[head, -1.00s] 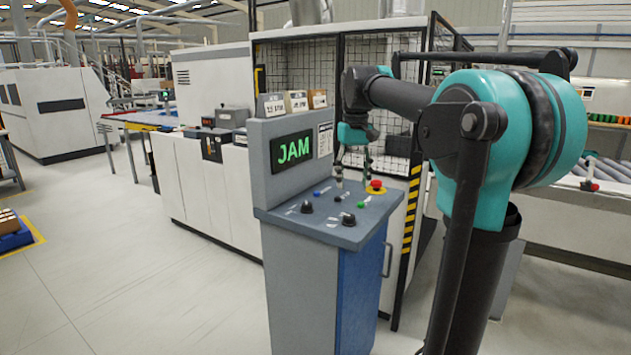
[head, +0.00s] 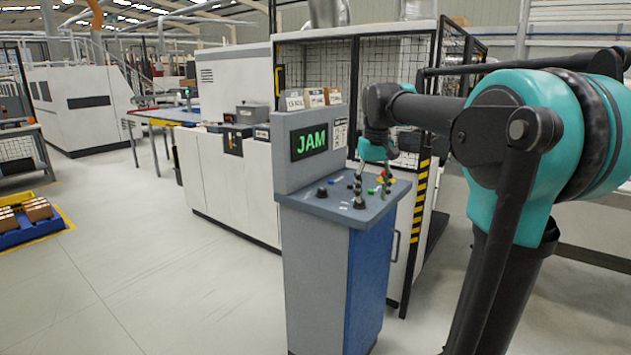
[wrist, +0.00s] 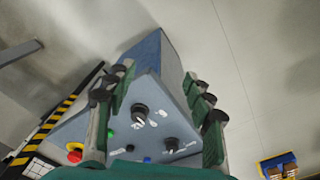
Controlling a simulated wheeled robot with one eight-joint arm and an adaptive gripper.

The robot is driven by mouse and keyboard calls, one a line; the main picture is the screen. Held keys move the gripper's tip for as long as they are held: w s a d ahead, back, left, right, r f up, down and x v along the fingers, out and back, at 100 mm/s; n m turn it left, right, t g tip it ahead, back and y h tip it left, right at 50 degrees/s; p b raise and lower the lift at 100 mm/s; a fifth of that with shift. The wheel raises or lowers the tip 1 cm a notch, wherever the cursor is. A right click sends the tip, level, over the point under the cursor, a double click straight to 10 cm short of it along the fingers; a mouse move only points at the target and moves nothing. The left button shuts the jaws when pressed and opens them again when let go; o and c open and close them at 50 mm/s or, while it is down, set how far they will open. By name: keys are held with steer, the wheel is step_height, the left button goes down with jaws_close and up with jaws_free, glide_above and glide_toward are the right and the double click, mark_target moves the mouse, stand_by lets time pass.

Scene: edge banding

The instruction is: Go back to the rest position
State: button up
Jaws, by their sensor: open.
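My gripper (head: 372,187) is above the sloped top of the grey and blue control console (head: 318,255) in the head view. It points down with its fingers apart and nothing between them. In the wrist view my gripper (wrist: 157,130) has one finger on each side of the picture, with the console top (wrist: 150,95) showing between and beyond them. Black knobs (wrist: 140,112), a green button, a blue button and a red button (wrist: 75,152) show on that top. The console screen (head: 309,142) reads JAM in green. Whether a fingertip touches the panel I cannot tell.
A mesh-fenced machine enclosure (head: 410,75) with a yellow and black striped post (head: 418,205) stands close behind the console. White machine cabinets (head: 235,185) run behind it to the left. A blue tray (head: 30,228) with boxes lies on the floor at far left. The floor between is open.

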steer(key=s+d+f+t, duration=0.1)
steer(key=s+f+t, duration=0.1)
steer(key=s+f, duration=0.8)
steer(key=s+d+f+m+t, duration=0.1)
steer(key=s+d+f, duration=0.1)
steer(key=s+f, duration=0.9)
step_height(320, 180, down, 8)
steer(key=shift+s+d+f+m+t, duration=0.25)
steer(key=shift+d+m+t, duration=0.05)
steer(key=shift+t, duration=0.1)
steer(key=shift+c, duration=0.3)
